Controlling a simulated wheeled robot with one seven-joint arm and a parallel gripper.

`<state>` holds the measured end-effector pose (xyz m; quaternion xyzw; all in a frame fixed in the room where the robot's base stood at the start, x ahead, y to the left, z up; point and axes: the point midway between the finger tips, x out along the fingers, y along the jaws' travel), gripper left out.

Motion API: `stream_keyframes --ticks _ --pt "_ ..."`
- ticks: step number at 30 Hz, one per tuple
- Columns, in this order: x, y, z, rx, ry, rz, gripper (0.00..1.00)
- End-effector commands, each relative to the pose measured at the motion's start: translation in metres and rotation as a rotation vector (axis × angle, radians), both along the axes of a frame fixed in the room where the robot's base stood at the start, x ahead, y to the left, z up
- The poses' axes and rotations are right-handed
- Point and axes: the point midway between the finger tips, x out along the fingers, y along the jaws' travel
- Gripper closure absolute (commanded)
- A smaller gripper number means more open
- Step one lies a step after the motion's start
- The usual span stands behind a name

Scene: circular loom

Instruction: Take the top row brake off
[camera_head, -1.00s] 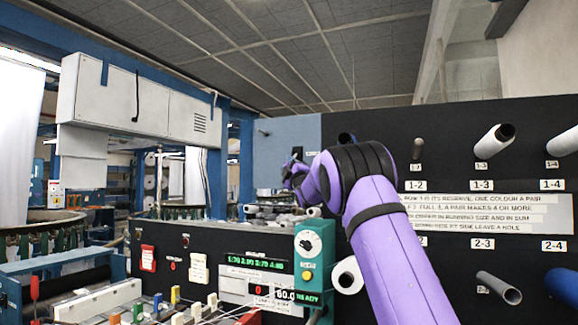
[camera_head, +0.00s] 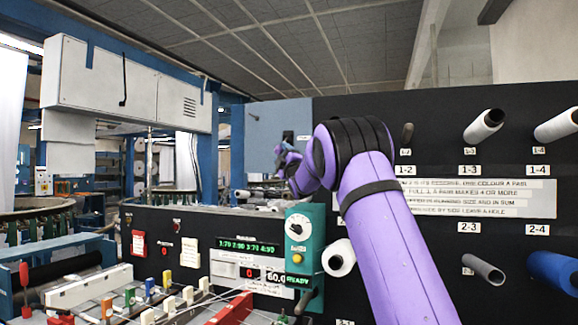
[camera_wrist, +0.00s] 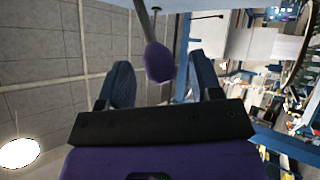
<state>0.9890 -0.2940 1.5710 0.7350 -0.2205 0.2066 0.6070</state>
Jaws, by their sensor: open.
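In the wrist view my gripper (camera_wrist: 160,66) is open, one dark finger on each side. A lever with a dark purple knob (camera_wrist: 158,64) on a thin rod shows between the fingers; I cannot tell how deep it sits between them, and no grip on it shows. Its rod reaches up to a pale blue-grey panel (camera_wrist: 172,12). In the head view my gripper (camera_head: 283,152) is small and partly hidden by my purple arm, in front of the blue-grey panel (camera_head: 262,140). A small dark fitting (camera_head: 288,136) shows there; I cannot tell if it is the lever. No brake label is readable.
Right of my arm is a black creel board with numbered pegs, such as a blue tube (camera_head: 553,270) and a grey tube (camera_head: 484,269). A white roll (camera_head: 338,258) and a teal control box (camera_head: 304,250) stand below. A loom console (camera_head: 200,250) lies at lower left.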

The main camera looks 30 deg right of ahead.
Motion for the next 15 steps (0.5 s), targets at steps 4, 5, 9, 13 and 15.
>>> stream_keyframes --ticks 4,5,9,13,15 --pt "-0.023 0.002 -0.016 0.001 0.002 -0.001 0.41" --pt "-0.027 0.002 -0.019 0.002 0.002 -0.002 0.41" --pt "-0.046 0.003 -0.032 0.001 0.001 -0.001 0.41" --pt "-0.058 0.004 -0.041 0.001 0.002 -0.001 0.41" --pt "-0.062 0.005 -0.044 0.0 0.002 -0.002 0.41"
